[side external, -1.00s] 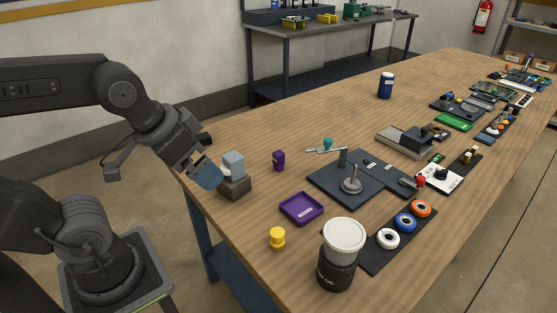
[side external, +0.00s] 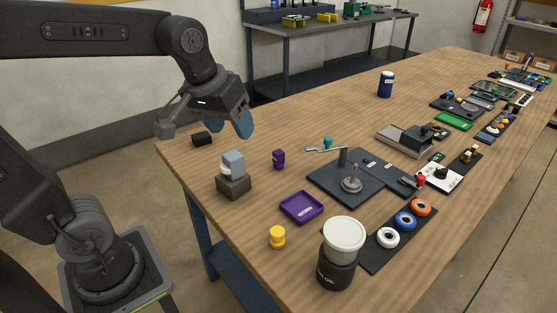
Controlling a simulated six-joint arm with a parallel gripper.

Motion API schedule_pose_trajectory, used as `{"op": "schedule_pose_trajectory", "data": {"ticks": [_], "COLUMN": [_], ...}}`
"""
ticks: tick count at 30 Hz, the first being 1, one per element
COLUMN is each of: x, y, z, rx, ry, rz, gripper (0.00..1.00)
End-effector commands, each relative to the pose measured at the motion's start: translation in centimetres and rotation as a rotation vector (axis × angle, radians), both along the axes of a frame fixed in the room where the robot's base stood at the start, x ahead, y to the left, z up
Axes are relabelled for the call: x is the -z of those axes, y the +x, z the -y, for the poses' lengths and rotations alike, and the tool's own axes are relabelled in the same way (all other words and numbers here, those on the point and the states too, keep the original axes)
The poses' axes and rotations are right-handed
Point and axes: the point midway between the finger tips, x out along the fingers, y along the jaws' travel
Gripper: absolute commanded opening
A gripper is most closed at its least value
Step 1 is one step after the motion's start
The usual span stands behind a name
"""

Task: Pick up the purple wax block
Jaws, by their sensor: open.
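The purple wax block (side external: 279,158) is a small dark purple piece with a pale label, standing on the wooden table right of the grey block. My gripper (side external: 243,128) has blue fingertips and is above the table, up and to the left of the purple block, apart from it. The fingers point down and seem to hold nothing. The gap between them is hard to see from this angle.
A grey block on a dark base (side external: 234,179) stands left of the purple block. A purple tray (side external: 302,207) and a yellow piece (side external: 277,237) lie nearer. A dark fixture with a lever (side external: 352,180) is at right. A small black block (side external: 202,139) sits at the far left edge.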

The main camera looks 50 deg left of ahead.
Motion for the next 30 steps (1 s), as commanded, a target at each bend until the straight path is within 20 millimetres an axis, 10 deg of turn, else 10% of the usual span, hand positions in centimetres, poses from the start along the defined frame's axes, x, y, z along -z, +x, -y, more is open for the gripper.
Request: {"op": "schedule_pose_trajectory", "data": {"ticks": [15, 30], "x": [6.1, 13.6], "y": [18.1, 22.7], "z": [-9.3, -13.6], "rx": [-0.807, -1.126], "ry": [-0.192, -0.231], "rz": [-0.238, -0.312], "gripper": [0.61, 0.61]}}
